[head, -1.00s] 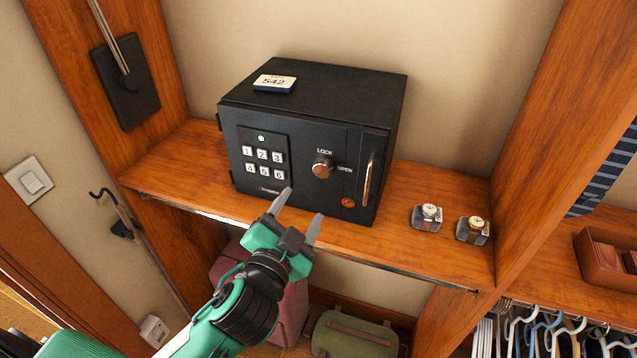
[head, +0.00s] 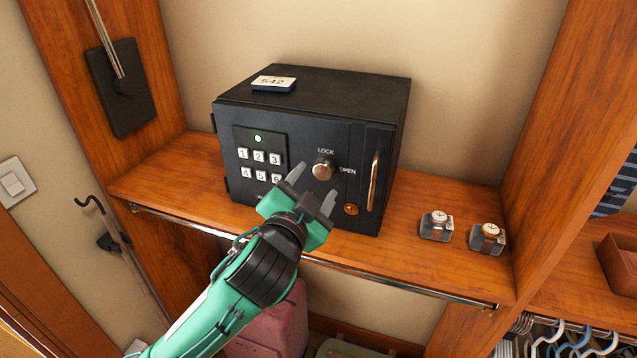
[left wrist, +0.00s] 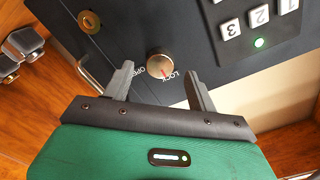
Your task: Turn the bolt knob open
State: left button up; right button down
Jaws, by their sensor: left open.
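The black safe (head: 315,95) stands on the wooden shelf, its door facing me. The round bolt knob (head: 323,169) sits on the door between the keypad and the handle, with the label LOCK above it and OPEN to its right. In the left wrist view the knob (left wrist: 160,65) shows a red mark pointing toward LOCK. My left gripper (head: 315,184) is open and empty, just in front of and slightly below the knob. In the left wrist view its fingers (left wrist: 160,85) lie either side of the knob, which is apparently not gripped. My right gripper is not in view.
The keypad (head: 260,158) has a lit green light. A vertical handle (head: 374,182) and a copper keyhole disc (head: 351,210) are right of the knob. Two watches (head: 436,225) (head: 487,239) stand on the shelf (head: 165,177) to the right.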

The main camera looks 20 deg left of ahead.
aim_at(324, 170)
pick_arm(q)
jog(key=shift+w, duration=1.45)
jog(key=shift+c, duration=0.2)
